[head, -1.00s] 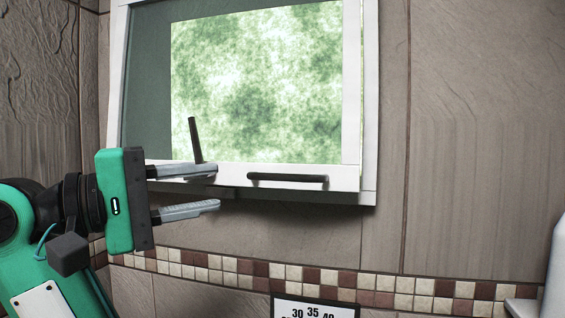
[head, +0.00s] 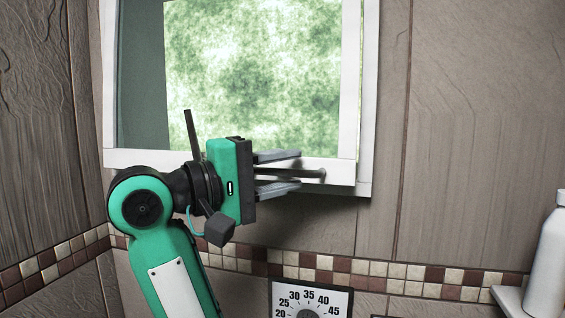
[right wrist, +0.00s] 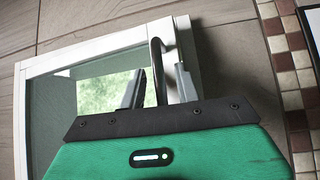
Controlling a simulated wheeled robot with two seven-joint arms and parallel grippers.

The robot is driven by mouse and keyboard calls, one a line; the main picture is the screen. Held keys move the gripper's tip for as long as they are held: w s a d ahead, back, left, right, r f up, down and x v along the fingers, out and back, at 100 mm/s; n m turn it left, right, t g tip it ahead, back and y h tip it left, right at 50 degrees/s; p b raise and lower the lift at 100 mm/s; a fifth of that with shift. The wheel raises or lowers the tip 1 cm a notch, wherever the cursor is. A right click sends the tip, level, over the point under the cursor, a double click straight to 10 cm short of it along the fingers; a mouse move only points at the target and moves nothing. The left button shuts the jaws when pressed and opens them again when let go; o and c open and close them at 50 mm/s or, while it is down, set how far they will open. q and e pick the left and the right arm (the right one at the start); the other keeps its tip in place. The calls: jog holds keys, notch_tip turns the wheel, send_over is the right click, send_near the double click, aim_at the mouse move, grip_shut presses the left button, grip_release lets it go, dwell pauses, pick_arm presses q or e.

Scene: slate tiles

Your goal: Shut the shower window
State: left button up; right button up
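The shower window (head: 255,75) has a white frame and a pane with a mottled green view. Its white lower rail stands a little out from the outer frame (head: 368,100); how far it is open is hard to judge. A dark bar handle (head: 316,173) sits on the lower rail near the right corner. My right gripper (head: 298,170) is open, with one finger above and one below the handle. In the right wrist view the handle (right wrist: 157,70) lies between the two fingers, with gaps showing. My left gripper is not in view.
A thin dark lever (head: 192,133) rises from the rail just left of my right gripper. Below are a tile band (head: 400,270) and a numbered dial (head: 312,298). A white bottle (head: 547,265) stands on a ledge at the right. The wall right of the window is clear.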

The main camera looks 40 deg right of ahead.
aim_at(289, 167)
grip_shut()
jog(key=shift+d+f, duration=0.1)
jog(key=w+d+b, duration=0.1)
jog(key=d+b, duration=0.1)
jog(key=w+h+b, duration=0.1)
jog(key=shift+w+d+f+m, duration=0.25)
jog(key=shift+w+d+m, duration=0.05)
jog(key=shift+d+m, duration=0.1)
jog(key=shift+r+b, duration=0.15)
jog(key=shift+b, duration=0.15)
jog(key=shift+r, duration=0.15)
grip_release()
jog(key=shift+w+d, duration=0.1)
jog(key=shift+f, duration=0.25)
